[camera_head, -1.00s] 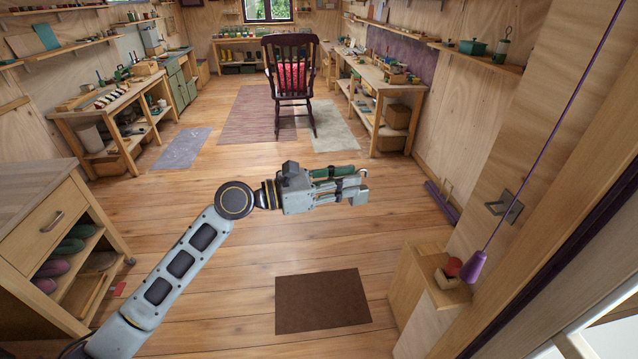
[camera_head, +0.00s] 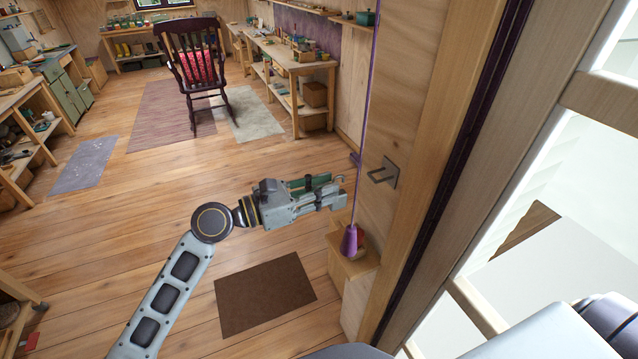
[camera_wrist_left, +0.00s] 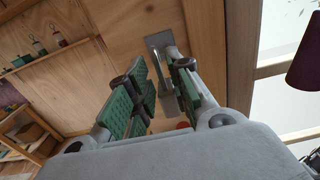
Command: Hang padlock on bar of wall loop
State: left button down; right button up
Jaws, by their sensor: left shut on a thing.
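The wall loop (camera_head: 383,172), a metal plate with a bar sticking out to the left, is fixed to the wooden post. It also shows ahead of the fingers in the left wrist view (camera_wrist_left: 157,42), partly covered by them. My left gripper (camera_head: 336,196) is left of the loop and lower in the head view, pointing right, apart from it. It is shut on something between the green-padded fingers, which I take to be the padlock. My right gripper is not in view.
A purple cord with a purple handle (camera_head: 349,240) hangs in front of the post, near the gripper. A wooden box (camera_head: 352,268) stands below it. A brown mat (camera_head: 265,294) lies on the open floor. A rocking chair (camera_head: 190,62) stands farther back.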

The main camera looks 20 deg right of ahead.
pick_arm(q)
jog(key=shift+a, duration=0.1)
jog(key=shift+d, duration=0.35)
jog(key=shift+w+d+b, duration=0.2)
jog(key=shift+d+b, duration=0.5)
jog(key=shift+d, duration=1.5)
jog(key=shift+w+d+f+b, duration=0.1)
jog(key=shift+d+f+b, duration=0.25)
jog(key=shift+d, duration=0.3)
jog(key=shift+d+f+b, duration=0.3)
jog(key=shift+d+b, duration=0.15)
jog(key=shift+d, duration=0.25)
jog(key=shift+w+d+f+b, duration=0.1)
jog(key=shift+d+f+b, duration=0.25)
jog(key=shift+d, duration=0.3)
jog(key=c, duration=1.2)
grip_release()
jog(key=shift+a+f, duration=0.1)
